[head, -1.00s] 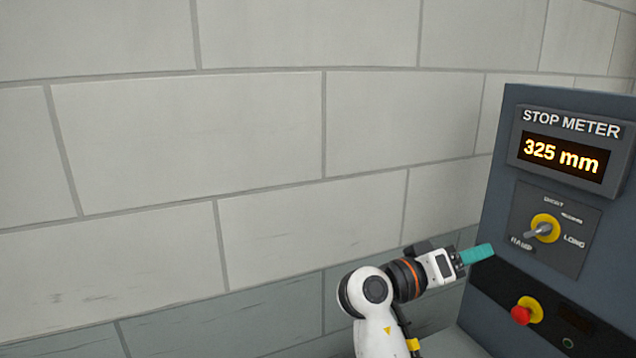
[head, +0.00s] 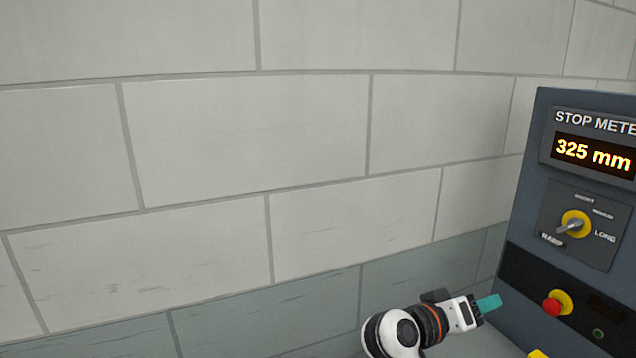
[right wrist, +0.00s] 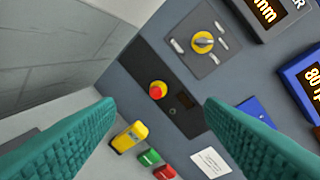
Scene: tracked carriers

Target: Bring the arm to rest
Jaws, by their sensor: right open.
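My right gripper (head: 490,304) shows at the lower right of the head view, with its teal fingers beside the control cabinet. In the right wrist view its two teal fingers (right wrist: 160,115) stand wide apart with nothing between them touching. It is open and empty, apart from the panel. My left gripper is not in view.
The dark cabinet (head: 522,222) stands at the right. It carries a stop meter display (head: 592,153) reading 325 mm, a yellow rotary selector (head: 577,223) and a red mushroom button (head: 552,307). A yellow part (right wrist: 129,137) and green and red buttons show lower. A block wall (head: 250,140) stands behind.

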